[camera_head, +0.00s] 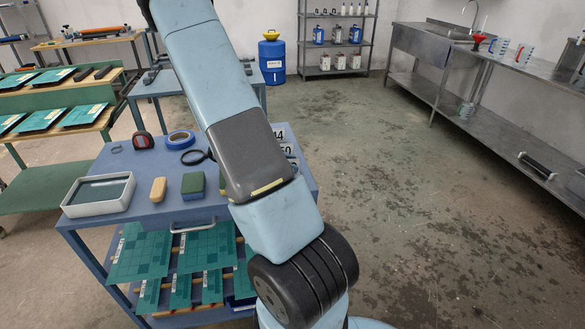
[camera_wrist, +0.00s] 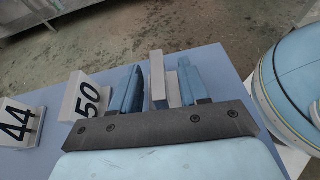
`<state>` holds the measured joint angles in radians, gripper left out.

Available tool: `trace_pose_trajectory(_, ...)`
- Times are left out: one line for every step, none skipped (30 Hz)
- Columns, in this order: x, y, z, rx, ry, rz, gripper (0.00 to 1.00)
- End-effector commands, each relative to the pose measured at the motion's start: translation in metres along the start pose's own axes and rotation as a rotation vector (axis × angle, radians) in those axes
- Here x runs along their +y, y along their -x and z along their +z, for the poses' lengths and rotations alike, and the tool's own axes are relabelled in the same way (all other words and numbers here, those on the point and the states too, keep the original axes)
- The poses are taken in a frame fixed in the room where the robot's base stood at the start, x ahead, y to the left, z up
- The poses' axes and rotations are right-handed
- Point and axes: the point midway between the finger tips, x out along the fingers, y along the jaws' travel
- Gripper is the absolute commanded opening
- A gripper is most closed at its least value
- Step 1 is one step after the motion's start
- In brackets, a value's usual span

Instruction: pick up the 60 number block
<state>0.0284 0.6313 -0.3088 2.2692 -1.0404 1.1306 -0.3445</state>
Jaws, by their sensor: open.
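My gripper (camera_wrist: 160,66) is open above the blue table top in the wrist view, one blue finger on each side of a pale grey block (camera_wrist: 157,76). The block stands upright between the fingers. Its number face is turned away or hidden, so I cannot read whether it is the 60. I cannot tell whether either finger touches it. A white block marked 50 (camera_wrist: 82,98) stands just left of the left finger. A white block marked 44 (camera_wrist: 17,124) is farther left. In the head view, my arm hides the gripper and part of the block row.
The blue table (camera_head: 226,207) also holds a white tray (camera_head: 99,208), a tan block (camera_head: 158,190), a green-and-blue sponge-like block (camera_head: 193,184), a blue tape roll (camera_head: 180,139) and a tape measure (camera_head: 143,141). Green panels (camera_head: 140,252) lie below. Open floor lies to the right.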

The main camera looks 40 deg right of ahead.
Motion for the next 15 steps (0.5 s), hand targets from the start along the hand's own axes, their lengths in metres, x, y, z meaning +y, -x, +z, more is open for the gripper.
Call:
trace_pose_trajectory(-0.001,-0.009,0.000,0.000,0.000,-0.004,0.45)
trace_pose_trajectory(-0.001,-0.013,0.000,-0.001,0.000,-0.004,0.45)
trace_pose_trajectory(-0.001,-0.018,0.000,-0.001,0.001,-0.003,0.45)
trace_pose_trajectory(-0.001,-0.021,0.000,0.000,0.001,-0.003,0.45)
trace_pose_trajectory(-0.001,-0.023,0.000,0.000,0.001,-0.003,0.45)
trace_pose_trajectory(-0.001,-0.025,0.000,0.001,0.000,-0.002,0.45)
trace_pose_trajectory(-0.001,-0.026,0.000,0.001,0.000,-0.002,0.45)
trace_pose_trajectory(-0.001,-0.027,0.000,0.001,0.000,-0.002,0.45)
trace_pose_trajectory(-0.001,-0.027,0.000,0.001,0.000,-0.001,0.45)
trace_pose_trajectory(-0.001,-0.027,0.000,0.001,0.000,-0.001,0.45)
trace_pose_trajectory(-0.001,-0.027,0.000,0.001,0.000,-0.001,0.45)
trace_pose_trajectory(-0.001,-0.027,0.000,0.001,0.000,-0.001,0.45)
trace_pose_trajectory(-0.001,-0.027,0.000,0.001,0.000,-0.001,0.44)
trace_pose_trajectory(-0.001,-0.027,0.000,0.001,0.000,-0.001,0.41)
trace_pose_trajectory(-0.001,-0.027,0.000,0.001,-0.001,-0.001,0.37)
